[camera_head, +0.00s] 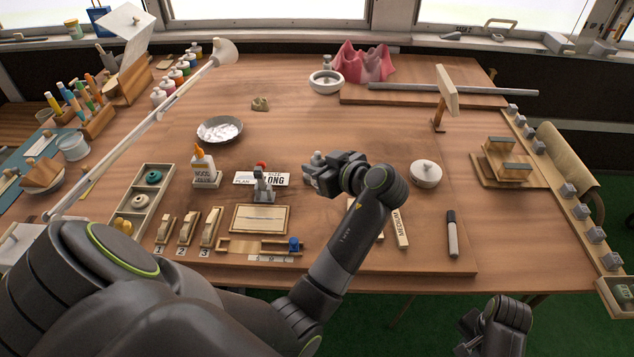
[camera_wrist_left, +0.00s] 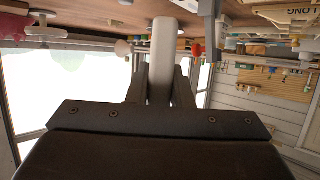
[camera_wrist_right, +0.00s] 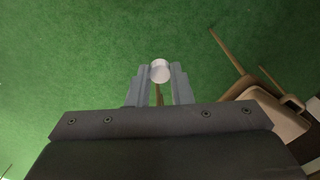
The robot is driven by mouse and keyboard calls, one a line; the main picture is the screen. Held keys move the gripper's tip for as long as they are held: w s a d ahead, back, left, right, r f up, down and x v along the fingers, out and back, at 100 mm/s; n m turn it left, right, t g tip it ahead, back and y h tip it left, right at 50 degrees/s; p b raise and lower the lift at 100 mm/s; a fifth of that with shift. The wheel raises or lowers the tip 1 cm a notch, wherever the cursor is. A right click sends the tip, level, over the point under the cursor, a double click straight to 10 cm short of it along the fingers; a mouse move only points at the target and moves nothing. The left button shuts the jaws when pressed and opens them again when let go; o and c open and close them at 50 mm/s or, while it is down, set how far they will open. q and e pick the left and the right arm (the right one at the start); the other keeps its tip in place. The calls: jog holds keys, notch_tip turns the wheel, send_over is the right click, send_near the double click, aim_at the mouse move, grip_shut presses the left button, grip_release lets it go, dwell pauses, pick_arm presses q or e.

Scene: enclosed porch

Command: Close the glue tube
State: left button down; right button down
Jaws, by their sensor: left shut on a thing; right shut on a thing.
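My left gripper (camera_head: 312,172) is over the middle of the table, shut on a white cylindrical thing (camera_wrist_left: 163,50) that looks like the tube. In the head view its own parts mostly hide this piece. My right gripper (camera_wrist_right: 160,88) is past the table's front edge, over the green floor, shut on a small white round piece (camera_wrist_right: 160,70), possibly the cap. The two held pieces are far apart. A glue bottle (camera_head: 204,172) with an orange nozzle stands upright left of a small grey stand (camera_head: 264,187) with a red part (camera_head: 261,166) at its top.
A white lidded pot (camera_head: 425,173) and a marker (camera_head: 452,234) lie to the right of my left gripper. Numbered wooden blocks (camera_head: 187,227), a framed board (camera_head: 260,218) and a tray of reels (camera_head: 143,205) fill the front left.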

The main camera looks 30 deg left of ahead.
pick_arm(q)
jog(key=shift+r, duration=1.05)
jog(key=c, duration=1.9)
grip_release()
jog(key=shift+c, duration=0.2)
grip_shut()
